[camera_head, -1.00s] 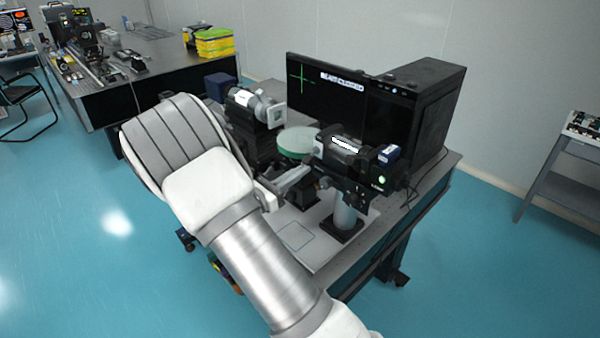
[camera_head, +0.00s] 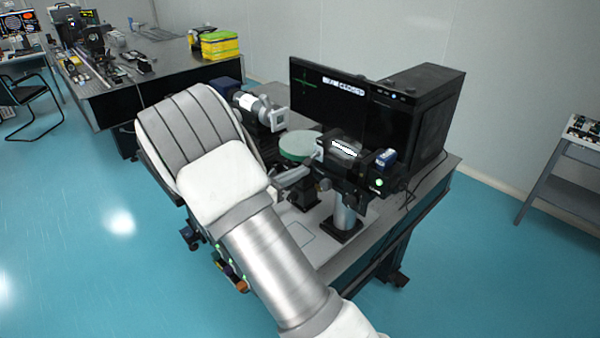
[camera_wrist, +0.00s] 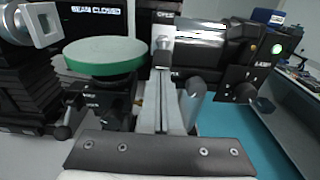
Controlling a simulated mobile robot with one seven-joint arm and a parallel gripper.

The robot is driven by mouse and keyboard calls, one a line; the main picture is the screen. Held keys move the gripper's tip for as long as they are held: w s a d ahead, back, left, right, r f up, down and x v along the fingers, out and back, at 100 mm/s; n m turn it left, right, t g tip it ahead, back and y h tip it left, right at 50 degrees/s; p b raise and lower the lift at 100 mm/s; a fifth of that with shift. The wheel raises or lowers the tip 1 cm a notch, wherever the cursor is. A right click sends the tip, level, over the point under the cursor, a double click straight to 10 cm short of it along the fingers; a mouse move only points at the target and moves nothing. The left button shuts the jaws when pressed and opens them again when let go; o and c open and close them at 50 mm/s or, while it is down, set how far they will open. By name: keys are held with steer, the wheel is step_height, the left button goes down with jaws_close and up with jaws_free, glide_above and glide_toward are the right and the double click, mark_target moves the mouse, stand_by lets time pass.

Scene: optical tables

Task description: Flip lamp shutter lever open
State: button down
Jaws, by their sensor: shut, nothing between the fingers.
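The lamp (camera_head: 345,150) is a dark cylindrical housing on a grey post; in the wrist view its barrel (camera_wrist: 200,45) is at top centre. A small label on it reads "OPEN". A small pale block (camera_wrist: 163,50) below that label looks like the shutter lever; I cannot clearly tell its position. My gripper (camera_wrist: 165,75) is shut and empty, its grey fingers pointing up toward that block. Whether they touch it is unclear. In the head view my gripper (camera_head: 296,176) is just left of the lamp, partly hidden by my arm.
A monitor (camera_head: 330,95) behind the lamp reads "BEAM CLOSED" in the wrist view. A green-rimmed disc (camera_head: 298,144) stands left of the lamp, close to my fingers. A silver-ended device (camera_head: 262,112) is farther left. A black computer case (camera_head: 435,110) stands at the back right.

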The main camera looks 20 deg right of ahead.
mark_target(309, 159)
steer(key=shift+s+a+r+g+y+p, duration=0.15)
steer(key=shift+r+y+p, duration=0.3)
steer(key=shift+r+p, duration=0.35)
steer(key=shift+a+r+g+y+p, duration=0.15)
steer(key=shift+r+y+p, duration=0.35)
steer(key=shift+r, duration=0.35)
